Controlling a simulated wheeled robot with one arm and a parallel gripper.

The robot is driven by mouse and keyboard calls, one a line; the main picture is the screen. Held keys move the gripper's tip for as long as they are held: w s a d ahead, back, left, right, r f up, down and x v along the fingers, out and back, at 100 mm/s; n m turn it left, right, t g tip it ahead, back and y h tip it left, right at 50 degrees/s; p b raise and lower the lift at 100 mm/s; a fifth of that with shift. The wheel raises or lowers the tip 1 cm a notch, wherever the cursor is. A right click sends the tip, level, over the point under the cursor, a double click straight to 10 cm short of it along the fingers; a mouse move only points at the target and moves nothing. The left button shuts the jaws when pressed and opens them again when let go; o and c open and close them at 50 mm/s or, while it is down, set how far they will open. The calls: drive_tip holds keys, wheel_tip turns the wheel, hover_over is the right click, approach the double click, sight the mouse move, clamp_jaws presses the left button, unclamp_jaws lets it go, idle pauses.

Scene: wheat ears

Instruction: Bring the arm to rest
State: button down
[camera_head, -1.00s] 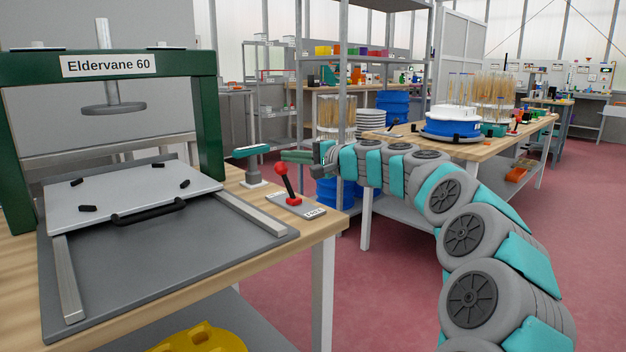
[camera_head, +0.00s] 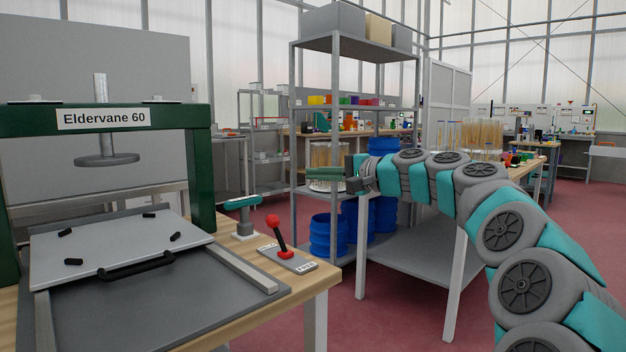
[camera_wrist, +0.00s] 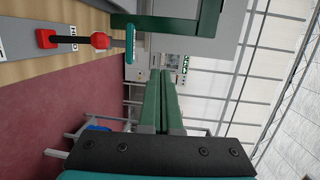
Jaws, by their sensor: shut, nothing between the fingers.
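My arm (camera_head: 480,185) reaches in from the lower right of the head view, bends over at the middle and points left. My gripper (camera_head: 312,173) is at its end, with green fingers level and close together, shut and empty. It hangs in the air to the right of the press bench, touching nothing that I can see. In the wrist view the two green fingers (camera_wrist: 160,100) lie side by side with nothing between them.
The green press (camera_head: 105,120) stands on a wooden bench at left, with a sliding plate (camera_head: 120,245). A red-knobbed lever (camera_head: 277,235) and a teal-topped post (camera_head: 243,215) are near the gripper. Shelving (camera_head: 297,130) and blue bins (camera_head: 328,235) stand behind. Red floor is open at right.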

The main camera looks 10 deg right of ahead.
drive_tip(key=s+a+f+n+g+h, duration=0.1)
drive_tip(key=s+a+f+n+g, duration=0.35)
drive_tip(key=s+a+f, duration=0.5)
drive_tip(key=s+a+f+n+g+h, duration=0.1)
drive_tip(key=s+f+g+h, duration=0.1)
drive_tip(key=s+f, duration=0.4)
drive_tip(key=s+a+f+n+g+h, duration=0.1)
drive_tip(key=s+f+g+h, duration=0.1)
drive_tip(key=s+f, duration=0.5)
drive_tip(key=s+d+f+g+h, duration=0.1)
drive_tip(key=s+d+f+h, duration=0.1)
drive_tip(key=s+d+f, duration=0.3)
drive_tip(key=s+d+f+n+g+h, duration=0.1)
drive_tip(key=s+d+f+g+h, duration=0.1)
drive_tip(key=s, duration=1.2)
drive_tip(key=s+d+f+n+g+h, duration=0.1)
drive_tip(key=s+d+f+g+h, duration=0.1)
drive_tip(key=s+d+f, duration=0.5)
wheel_tip(320, 180, down, 2)
drive_tip(key=s+h, duration=0.1)
drive_tip(key=s, duration=0.2)
drive_tip(key=shift+d, duration=0.35)
